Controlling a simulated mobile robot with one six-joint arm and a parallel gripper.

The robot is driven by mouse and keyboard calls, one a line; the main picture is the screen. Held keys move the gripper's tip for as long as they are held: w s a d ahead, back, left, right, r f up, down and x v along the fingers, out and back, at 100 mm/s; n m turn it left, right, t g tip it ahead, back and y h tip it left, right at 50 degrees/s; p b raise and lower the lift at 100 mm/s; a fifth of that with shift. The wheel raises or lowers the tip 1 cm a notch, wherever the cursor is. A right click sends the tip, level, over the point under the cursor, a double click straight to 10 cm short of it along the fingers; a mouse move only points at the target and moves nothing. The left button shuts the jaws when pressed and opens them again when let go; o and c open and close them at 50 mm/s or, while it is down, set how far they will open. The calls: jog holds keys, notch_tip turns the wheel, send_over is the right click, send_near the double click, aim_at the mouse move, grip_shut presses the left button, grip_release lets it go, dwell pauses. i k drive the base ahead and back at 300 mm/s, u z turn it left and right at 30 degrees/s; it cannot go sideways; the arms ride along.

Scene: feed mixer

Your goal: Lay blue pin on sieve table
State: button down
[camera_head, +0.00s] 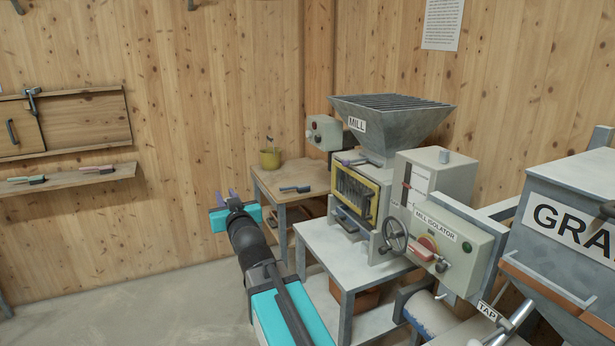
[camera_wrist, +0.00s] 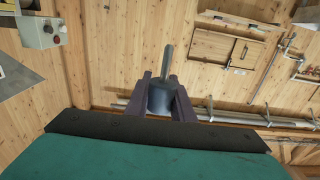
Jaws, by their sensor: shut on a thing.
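My gripper (camera_head: 234,198) is raised in the open, in front of the bare wall and left of the small wooden table. In the wrist view its dark fingers (camera_wrist: 163,95) are shut on a blue-grey pin (camera_wrist: 162,98), whose narrower end (camera_wrist: 166,62) points up and away from the palm. The small wooden-topped table (camera_head: 318,172) stands against the wall, left of the mill; no label shows that it is the sieve table.
The mill (camera_head: 390,125), with its grated hopper and yellow-framed front, stands right of the wooden table. A grey metal table (camera_head: 340,255) is in front of it. The isolator box (camera_head: 445,245) and grain bin (camera_head: 570,235) are at right. A wall shelf (camera_head: 70,179) holds handled items.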

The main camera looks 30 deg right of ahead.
aim_at(278, 182)
jog(key=z, duration=0.05)
jog(key=i, duration=3.45)
jog(key=u, duration=0.5)
